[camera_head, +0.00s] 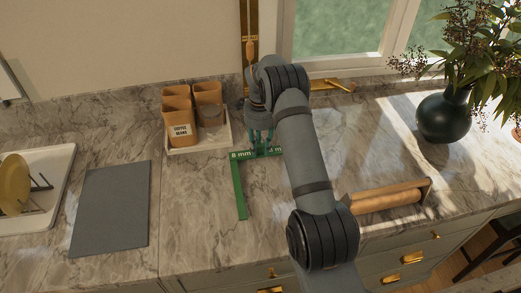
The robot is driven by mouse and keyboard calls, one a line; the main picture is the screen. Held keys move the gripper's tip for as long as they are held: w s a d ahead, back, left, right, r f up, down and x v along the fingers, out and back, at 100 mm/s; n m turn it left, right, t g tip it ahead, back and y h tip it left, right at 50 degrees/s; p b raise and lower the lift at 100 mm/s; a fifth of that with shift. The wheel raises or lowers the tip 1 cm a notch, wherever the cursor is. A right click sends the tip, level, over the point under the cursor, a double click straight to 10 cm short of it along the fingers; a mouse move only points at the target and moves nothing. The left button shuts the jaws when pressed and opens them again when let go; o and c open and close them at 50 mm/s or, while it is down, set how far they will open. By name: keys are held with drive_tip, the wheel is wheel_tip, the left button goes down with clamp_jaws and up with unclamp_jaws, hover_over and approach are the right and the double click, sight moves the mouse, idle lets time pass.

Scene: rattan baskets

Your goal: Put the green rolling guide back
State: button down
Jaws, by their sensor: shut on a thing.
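The green rolling guide (239,190) is a flat L-shaped piece with white markings, one reading "8 mm". One leg points toward the counter's front edge, and the other runs right beneath my gripper and behind my arm. My gripper (260,143) points down and is shut on the guide near its corner. Whether the guide touches the counter is hard to tell. The fingertips are small and partly hidden by the arm.
A white tray (207,148) with brown canisters (180,130) stands left of my gripper. A dark board (110,208) and a dish rack (30,215) are farther left. A wooden rolling pin (388,201) lies in a holder at right. A dark vase (444,118) stands beyond it.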

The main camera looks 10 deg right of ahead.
drive_tip(key=shift+f, duration=0.65)
drive_tip(key=shift+f, duration=0.2)
drive_tip(key=c, duration=1.4)
unclamp_jaws()
drive_tip(key=shift+r, duration=0.1)
wheel_tip(320, 180, up, 12)
drive_tip(key=shift+r+b, duration=0.1)
drive_tip(key=shift+b, duration=1)
